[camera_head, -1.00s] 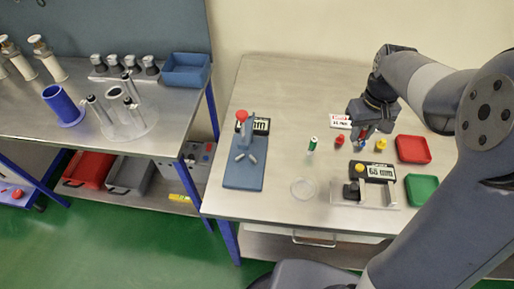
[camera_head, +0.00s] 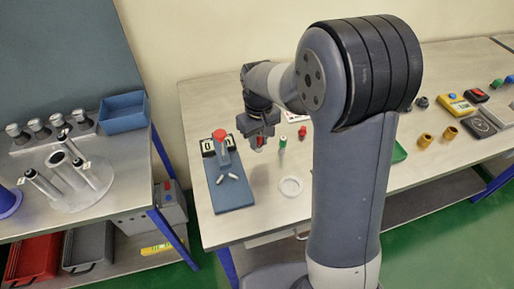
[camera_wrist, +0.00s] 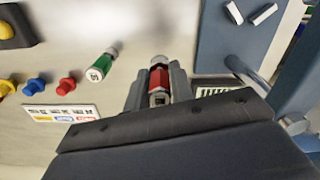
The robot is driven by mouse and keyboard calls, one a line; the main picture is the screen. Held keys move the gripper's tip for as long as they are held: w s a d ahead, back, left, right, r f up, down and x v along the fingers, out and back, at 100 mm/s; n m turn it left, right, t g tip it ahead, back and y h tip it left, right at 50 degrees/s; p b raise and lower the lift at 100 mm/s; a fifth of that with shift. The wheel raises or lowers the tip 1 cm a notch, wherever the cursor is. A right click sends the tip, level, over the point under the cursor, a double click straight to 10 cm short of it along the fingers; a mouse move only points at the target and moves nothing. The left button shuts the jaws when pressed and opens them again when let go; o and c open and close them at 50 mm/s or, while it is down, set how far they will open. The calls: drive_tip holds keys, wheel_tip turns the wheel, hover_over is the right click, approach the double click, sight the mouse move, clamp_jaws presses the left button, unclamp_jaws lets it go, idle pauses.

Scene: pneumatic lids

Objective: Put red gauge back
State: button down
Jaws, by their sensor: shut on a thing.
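The red gauge (camera_wrist: 158,79), a small red cylinder with pale metal ends, is between the fingers of my gripper (camera_wrist: 160,88) in the wrist view. The fingers are shut on it. In the head view my gripper (camera_head: 259,139) is above the steel table, just right of a blue stand (camera_head: 232,193). The red gauge (camera_head: 260,141) shows there only as a small patch. A green gauge (camera_head: 282,145) stands upright on the table to its right; it also shows in the wrist view (camera_wrist: 103,63).
A red peg (camera_head: 302,132), a white ring (camera_head: 290,187) and a white card (camera_wrist: 62,113) lie nearby. My arm hides the table's middle. Another bench with a round rack (camera_head: 108,172) is at left.

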sight(259, 145)
drive_tip(key=shift+f, duration=1.9)
drive_tip(key=shift+f, duration=0.2)
drive_tip(key=c, duration=1.2)
unclamp_jaws()
drive_tip(key=shift+c, duration=0.2)
wheel_tip(259, 145, up, 12)
drive_tip(key=shift+r, duration=0.25)
